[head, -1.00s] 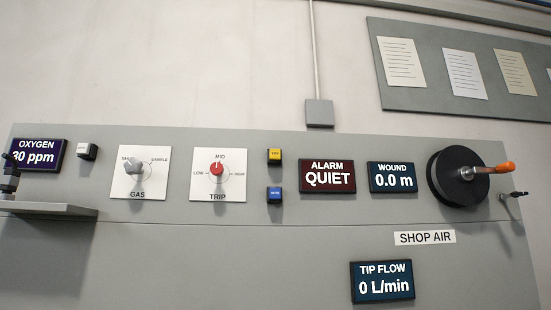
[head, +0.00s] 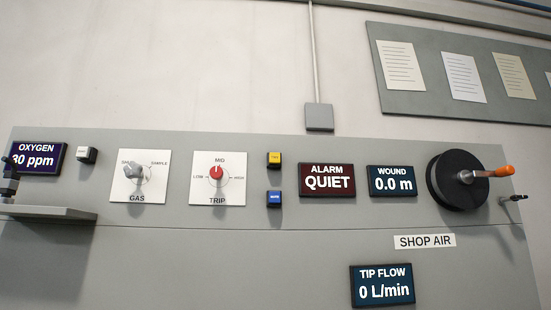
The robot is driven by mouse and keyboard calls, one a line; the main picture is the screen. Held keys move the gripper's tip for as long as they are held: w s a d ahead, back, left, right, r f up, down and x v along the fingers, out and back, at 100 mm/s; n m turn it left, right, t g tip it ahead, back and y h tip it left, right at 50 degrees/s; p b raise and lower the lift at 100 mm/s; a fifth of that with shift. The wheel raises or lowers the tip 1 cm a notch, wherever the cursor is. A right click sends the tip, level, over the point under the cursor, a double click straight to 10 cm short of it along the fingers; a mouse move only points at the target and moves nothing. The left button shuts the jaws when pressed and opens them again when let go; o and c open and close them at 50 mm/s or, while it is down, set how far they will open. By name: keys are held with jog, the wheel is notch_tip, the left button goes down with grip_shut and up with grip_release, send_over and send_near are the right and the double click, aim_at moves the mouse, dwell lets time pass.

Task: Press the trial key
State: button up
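The grey panel (head: 330,260) carries several small square keys. A yellow key (head: 274,159) sits right of the TRIP dial, and a blue key (head: 274,199) sits below it. A white key (head: 86,154) sits right of the OXYGEN display. The lettering on the keys is too small to read surely, so I cannot tell which is the trial key. The ALARM display (head: 327,180) reads QUIET. My gripper is not in view.
The GAS dial (head: 133,172) and red TRIP dial (head: 216,174) are left of the coloured keys. A black reel with an orange-handled crank (head: 460,180) protrudes at right. A small shelf (head: 50,214) with a dark fitting (head: 8,180) juts out at left.

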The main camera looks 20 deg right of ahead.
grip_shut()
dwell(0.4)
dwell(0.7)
